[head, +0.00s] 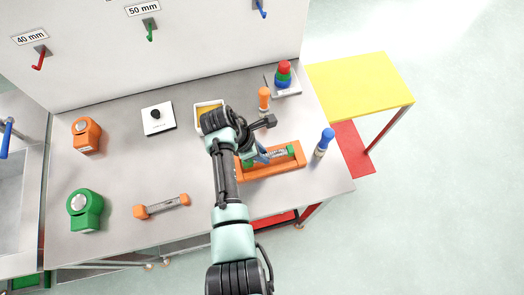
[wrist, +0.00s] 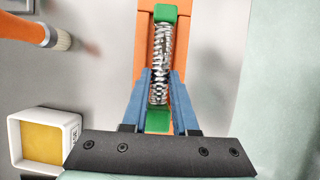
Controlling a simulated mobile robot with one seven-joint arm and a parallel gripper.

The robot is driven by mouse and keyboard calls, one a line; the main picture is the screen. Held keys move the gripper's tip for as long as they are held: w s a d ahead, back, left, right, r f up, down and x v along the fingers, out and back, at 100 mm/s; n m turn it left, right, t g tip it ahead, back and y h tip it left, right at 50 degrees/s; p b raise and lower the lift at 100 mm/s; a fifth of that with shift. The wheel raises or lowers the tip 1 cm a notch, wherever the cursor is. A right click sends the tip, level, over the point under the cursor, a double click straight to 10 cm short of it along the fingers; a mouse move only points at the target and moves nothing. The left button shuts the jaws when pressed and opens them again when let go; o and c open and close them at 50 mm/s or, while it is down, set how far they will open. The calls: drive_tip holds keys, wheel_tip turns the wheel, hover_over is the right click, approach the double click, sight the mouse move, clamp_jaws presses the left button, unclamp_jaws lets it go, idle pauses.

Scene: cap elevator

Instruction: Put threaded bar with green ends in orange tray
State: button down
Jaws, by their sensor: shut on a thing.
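The threaded bar with green ends (head: 281,154) is a silvery threaded rod with a green block at each end. In the wrist view the bar (wrist: 160,50) lies lengthwise over the orange tray (wrist: 147,45), lined up with it. My gripper (wrist: 160,82) is shut on the bar near its closer green end, one blue finger on each side. In the head view my gripper (head: 262,154) is over the orange tray (head: 285,170), on the right of the bench, and my arm hides the tray's left part. I cannot tell whether the bar touches the tray floor.
A blue-handled tool (head: 325,142) stands right of the tray and an orange-handled one (head: 264,98) behind it. A white box with yellow inside (wrist: 45,140) is nearby. A bar with orange ends (head: 162,206) lies to the left. The bench's front edge is close.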

drive_tip(key=shift+f+b, duration=0.75)
drive_tip(key=shift+f, duration=0.35)
drive_tip(key=c, duration=0.6)
unclamp_jaws()
